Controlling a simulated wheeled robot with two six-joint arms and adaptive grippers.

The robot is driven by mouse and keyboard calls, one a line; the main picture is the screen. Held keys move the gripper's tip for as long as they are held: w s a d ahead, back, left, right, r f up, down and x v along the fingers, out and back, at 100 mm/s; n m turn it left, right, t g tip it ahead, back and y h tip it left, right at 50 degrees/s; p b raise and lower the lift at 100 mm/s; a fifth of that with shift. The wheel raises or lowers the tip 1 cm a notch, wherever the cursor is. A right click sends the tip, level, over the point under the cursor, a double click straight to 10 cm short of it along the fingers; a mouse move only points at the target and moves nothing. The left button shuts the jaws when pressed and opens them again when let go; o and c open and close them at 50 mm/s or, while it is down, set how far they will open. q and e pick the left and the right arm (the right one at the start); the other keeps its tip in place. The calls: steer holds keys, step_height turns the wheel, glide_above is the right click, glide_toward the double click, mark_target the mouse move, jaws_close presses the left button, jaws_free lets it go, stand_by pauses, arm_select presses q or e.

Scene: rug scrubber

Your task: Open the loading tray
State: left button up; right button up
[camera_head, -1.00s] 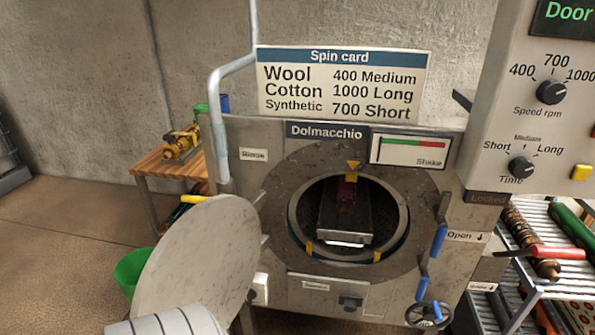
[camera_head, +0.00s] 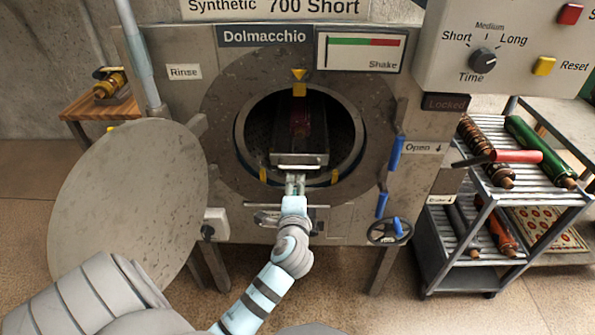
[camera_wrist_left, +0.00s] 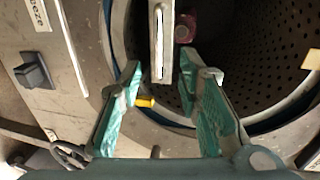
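The loading tray (camera_head: 285,160) lies inside the round drum opening, with its pale metal front bar at the lower rim. A dark red thing (camera_head: 300,116) sits on the tray deeper in. In the left wrist view the slotted front bar (camera_wrist_left: 155,45) stands upright in the picture, ahead of and between the fingertips. My left gripper (camera_head: 295,183) is just in front of and below this bar. In the left wrist view the green fingers (camera_wrist_left: 161,74) are apart with nothing held between them. Contact with the bar cannot be told. My right gripper is not in view.
The round drum door (camera_head: 130,205) stands swung open at the left. Blue levers (camera_head: 395,153) and a handwheel (camera_head: 390,231) are right of the opening. A rack (camera_head: 480,258) with rolled rugs stands at the right, and a wooden table (camera_head: 105,112) at the back left.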

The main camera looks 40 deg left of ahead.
mark_target(297, 168)
arm_select(q)
steer(key=b+x, duration=0.1)
steer(key=x, duration=0.4)
steer(key=b+x, duration=0.1)
steer(key=x, duration=0.4)
steer(key=shift+w+f+b, duration=0.25)
steer(key=shift+f+b, duration=0.05)
steer(key=shift+w+a, duration=0.3)
steer(key=shift+w, duration=0.1)
steer(key=shift+c, duration=0.5)
jaws_close()
